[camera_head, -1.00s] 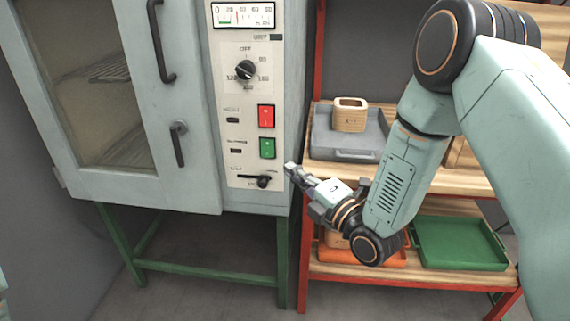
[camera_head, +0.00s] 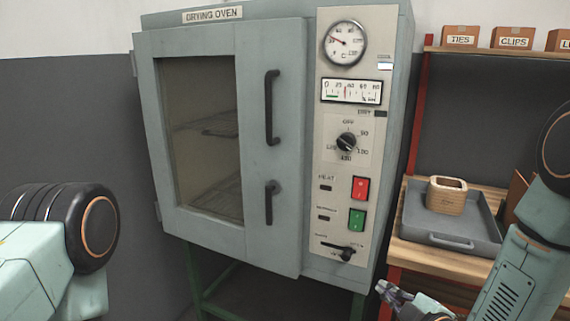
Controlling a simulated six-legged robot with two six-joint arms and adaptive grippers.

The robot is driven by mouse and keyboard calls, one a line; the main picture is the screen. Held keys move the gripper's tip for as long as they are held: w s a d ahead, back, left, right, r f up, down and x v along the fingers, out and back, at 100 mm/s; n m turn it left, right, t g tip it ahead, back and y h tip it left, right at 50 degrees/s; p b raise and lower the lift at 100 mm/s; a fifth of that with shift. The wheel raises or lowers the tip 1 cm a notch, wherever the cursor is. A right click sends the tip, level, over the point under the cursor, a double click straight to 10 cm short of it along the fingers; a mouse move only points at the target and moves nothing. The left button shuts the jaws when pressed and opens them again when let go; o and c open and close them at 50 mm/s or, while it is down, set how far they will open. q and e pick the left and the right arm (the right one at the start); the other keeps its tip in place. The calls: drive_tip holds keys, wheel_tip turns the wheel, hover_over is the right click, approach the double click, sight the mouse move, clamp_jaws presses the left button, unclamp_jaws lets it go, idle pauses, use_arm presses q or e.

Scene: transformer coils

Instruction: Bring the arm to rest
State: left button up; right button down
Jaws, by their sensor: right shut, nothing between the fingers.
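My right arm comes in at the right edge and bends down to the bottom. My right gripper (camera_head: 388,291) is at the bottom edge, just below and right of the oven's control panel, shut and empty. Only part of it shows. My left arm shows as a dark joint and pale green links at the lower left; its gripper is out of view. The drying oven (camera_head: 290,150) stands in the middle with its door shut. Its panel has a red switch (camera_head: 360,189), a green switch (camera_head: 357,219) and a small lever (camera_head: 345,253) at the bottom.
To the right, a red-framed shelf (camera_head: 440,262) bears a grey tray (camera_head: 450,242) with a wooden coil form (camera_head: 446,196) in it. Small boxes labelled TIES (camera_head: 460,37) and CLIPS (camera_head: 512,38) stand on the upper shelf. Grey wall is bare left of the oven.

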drive_tip(key=s+f+m+g+h, duration=0.2)
drive_tip(key=s+f+m+g, duration=0.5)
drive_tip(key=s+f+m, duration=0.5)
drive_tip(key=s+f+m+g+h, duration=0.1)
drive_tip(key=s+f+g, duration=0.2)
drive_tip(key=s, duration=0.8)
drive_tip(key=s+f+m+g, duration=0.1)
drive_tip(key=s+f+g, duration=0.3)
drive_tip(key=s, duration=0.8)
drive_tip(key=shift+s+d+f+h, duration=0.3)
drive_tip(key=shift+d+f+h, duration=0.1)
drive_tip(key=shift+d, duration=0.05)
